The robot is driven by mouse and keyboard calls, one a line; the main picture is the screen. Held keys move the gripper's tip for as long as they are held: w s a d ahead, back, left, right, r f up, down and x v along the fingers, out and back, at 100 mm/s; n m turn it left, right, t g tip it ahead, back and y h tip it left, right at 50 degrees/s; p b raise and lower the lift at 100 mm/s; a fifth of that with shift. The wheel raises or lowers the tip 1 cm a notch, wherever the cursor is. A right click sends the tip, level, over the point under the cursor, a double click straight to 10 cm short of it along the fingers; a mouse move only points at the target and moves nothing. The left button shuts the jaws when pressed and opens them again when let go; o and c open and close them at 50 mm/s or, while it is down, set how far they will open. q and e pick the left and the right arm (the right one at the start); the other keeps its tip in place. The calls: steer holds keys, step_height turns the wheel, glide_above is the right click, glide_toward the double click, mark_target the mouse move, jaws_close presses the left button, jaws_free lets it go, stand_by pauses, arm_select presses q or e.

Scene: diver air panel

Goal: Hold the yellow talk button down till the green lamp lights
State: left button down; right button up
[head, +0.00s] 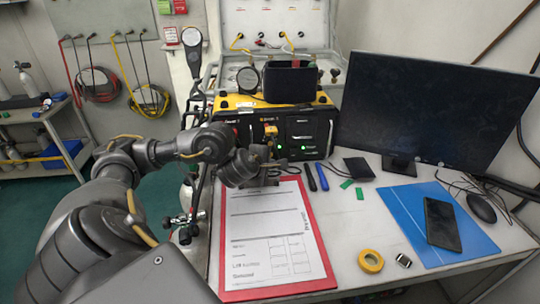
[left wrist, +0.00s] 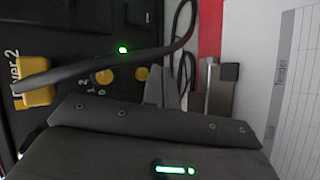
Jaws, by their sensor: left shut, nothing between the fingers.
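The black diver panel (head: 240,127) with yellow trim stands at the back of the desk. In the left wrist view, turned sideways, two round yellow controls show: one (left wrist: 104,76) beside the numbers 1 and 2, and a plain one (left wrist: 141,73), likely the talk button. A green lamp (left wrist: 123,50) beside them is lit; it also glows in the head view (head: 280,160). My left gripper (head: 268,162) is shut and empty, low before the panel. Its tips (left wrist: 165,85) are close beside the plain yellow control; I cannot tell if they touch. My right gripper is out of view.
A black cable crosses from the yellow plug (left wrist: 35,88) in front of the panel. A red clipboard (head: 325,270) lies below the gripper, its metal clip (left wrist: 218,90) near the fingers.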

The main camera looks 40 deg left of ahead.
mark_target(271, 181)
arm_select(q)
steer(key=shift+s+d+r+p, duration=0.25)
steer(key=shift+s+d+p, duration=0.6)
steer(key=shift+d+p, duration=0.25)
steer(key=shift+s+d+p, duration=0.45)
steer(key=shift+d+p, duration=0.05)
steer(key=shift+s+d+f, duration=0.15)
steer(key=shift+d+f, duration=0.05)
